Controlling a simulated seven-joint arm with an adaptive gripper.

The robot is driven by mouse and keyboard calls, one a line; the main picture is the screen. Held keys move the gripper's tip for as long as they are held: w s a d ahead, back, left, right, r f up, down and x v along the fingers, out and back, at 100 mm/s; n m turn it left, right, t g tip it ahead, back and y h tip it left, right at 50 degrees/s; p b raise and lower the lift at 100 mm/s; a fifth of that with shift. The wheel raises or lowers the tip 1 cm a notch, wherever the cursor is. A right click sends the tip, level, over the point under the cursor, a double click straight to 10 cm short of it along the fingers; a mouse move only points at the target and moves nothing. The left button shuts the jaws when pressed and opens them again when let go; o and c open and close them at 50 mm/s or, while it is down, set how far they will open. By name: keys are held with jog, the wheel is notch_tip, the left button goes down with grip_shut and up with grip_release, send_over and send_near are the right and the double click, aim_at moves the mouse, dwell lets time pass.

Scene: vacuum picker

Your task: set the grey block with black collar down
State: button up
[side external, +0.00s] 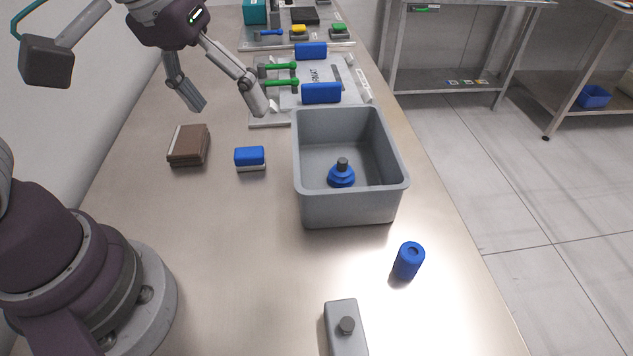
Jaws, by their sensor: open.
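A grey block with a short black round piece on its upper face (343,309) lies on the table at the bottom of the side external view; the frame's lower edge cuts it off. It best matches the grey block with black collar. My gripper (230,107) is at the upper left, its two fingers spread wide with nothing between them. It is above the table, far from the grey block, with the grey bin and the blue-and-white block between them in the picture.
A grey bin (347,209) holds a blue part with a dark stem (341,175). A blue cylinder (408,261), a blue-and-white block (249,158) and a brown block (188,145) stand on the table. Fixtures with green clamps (281,82) lie behind.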

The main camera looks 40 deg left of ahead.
jog(key=s+a+m+t, duration=0.1)
jog(key=s+a+m, duration=0.2)
jog(key=a, duration=0.3)
jog(key=shift+s+a+f+m+t+y, duration=0.3)
jog(key=shift+s+a+t+y, duration=0.05)
jog(key=shift+t+y, duration=0.05)
dwell(0.7)
